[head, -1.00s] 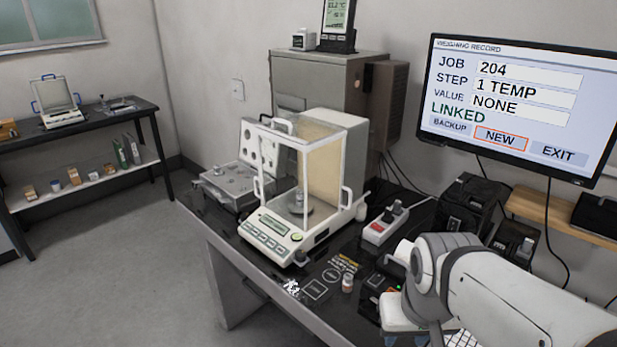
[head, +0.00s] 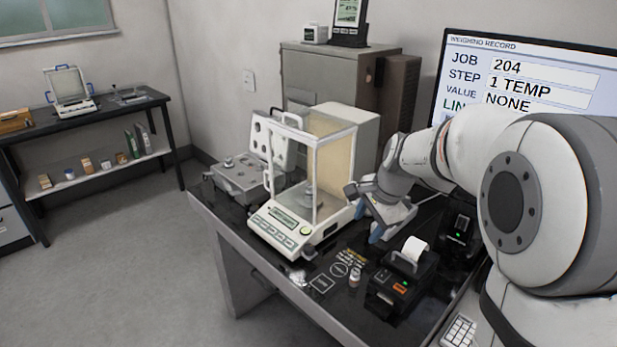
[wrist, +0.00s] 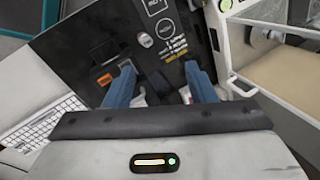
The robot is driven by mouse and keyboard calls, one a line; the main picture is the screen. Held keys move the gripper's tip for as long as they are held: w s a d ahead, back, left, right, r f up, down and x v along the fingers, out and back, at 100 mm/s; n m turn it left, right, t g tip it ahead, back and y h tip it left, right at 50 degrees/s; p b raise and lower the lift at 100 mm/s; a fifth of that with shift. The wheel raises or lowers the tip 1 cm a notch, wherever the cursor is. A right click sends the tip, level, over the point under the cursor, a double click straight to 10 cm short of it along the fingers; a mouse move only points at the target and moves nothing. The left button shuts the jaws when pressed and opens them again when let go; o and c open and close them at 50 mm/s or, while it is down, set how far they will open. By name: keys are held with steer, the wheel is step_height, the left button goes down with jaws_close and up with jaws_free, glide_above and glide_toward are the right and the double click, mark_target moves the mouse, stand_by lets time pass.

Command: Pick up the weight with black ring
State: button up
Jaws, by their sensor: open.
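My gripper (head: 374,220) points down just right of the glass balance (head: 272,222), above the dark table. In the wrist view its two blue fingers (wrist: 161,84) are apart with nothing held between them. A small metal weight (head: 309,190) stands inside the balance chamber, seen through the glass; I cannot tell whether it has a black ring. An open weight case (head: 238,182) with small grey pieces stands left of the balance; ring colours are too small to tell.
A grey cabinet (head: 325,72) is behind the balance. A monitor (head: 530,75) hangs at right.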

steer(key=w+a+f+m+p, duration=0.1)
steer(key=w+a+f+m, duration=0.1)
steer(key=w, duration=0.7)
steer(key=w+a+f+m+y+p, duration=0.1)
steer(key=w+a+f+m, duration=0.2)
steer(key=w+f+m, duration=0.2)
steer(key=w+a+f+m+t+y+p, duration=0.1)
steer(key=w+a+f+m, duration=0.2)
steer(key=w+m, duration=0.4)
steer(key=shift+w+a+f, duration=0.1)
steer(key=shift+w+f, duration=0.1)
steer(key=shift+w, duration=0.8)
steer(key=shift+w+a+f, duration=0.1)
steer(key=shift+w+f, duration=0.15)
steer(key=shift+w, duration=0.75)
steer(key=shift+w+a+f, duration=0.1)
steer(key=shift+w+f, duration=0.1)
steer(key=shift+w, duration=0.8)
steer(key=shift+w+a+p, duration=1.1)
steer(key=shift+w+a, duration=1)
steer(key=shift+a, duration=0.05)
steer(key=shift+w+a+f, duration=0.1)
steer(key=shift+w+f, duration=0.1)
steer(key=shift+f, duration=0.4)
jaws_close()
